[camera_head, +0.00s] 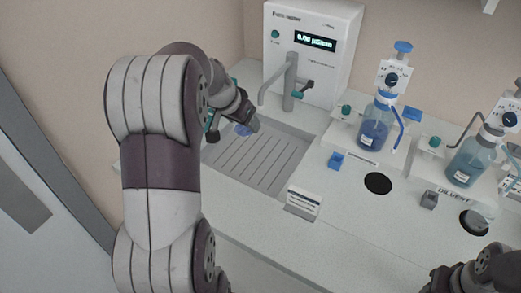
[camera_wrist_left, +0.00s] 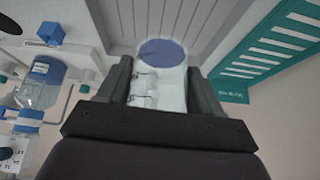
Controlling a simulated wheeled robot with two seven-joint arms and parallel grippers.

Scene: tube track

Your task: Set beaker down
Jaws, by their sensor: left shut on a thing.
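The clear beaker with blue in it (camera_wrist_left: 158,88) is between the two fingers of my left gripper (camera_wrist_left: 160,85) in the left wrist view. The gripper is shut on it. In the head view my left gripper (camera_head: 238,122) is over the left part of the grooved drain tray (camera_head: 268,170), and only a small blue part of the beaker (camera_head: 243,130) shows beside it. The tray's grooves (camera_wrist_left: 165,18) also show beyond the beaker in the left wrist view. I cannot tell whether the beaker touches the tray. My right gripper (camera_head: 455,280) is partly in view at the bottom right.
A white meter with a lit display (camera_head: 312,50) and grey spout (camera_head: 289,85) stands behind the tray. Blue-liquid dispenser bottles (camera_head: 376,125) (camera_head: 470,160) stand to the right. A small label stand (camera_head: 303,201) is at the tray's front. A teal rack (camera_wrist_left: 265,50) is beside the tray.

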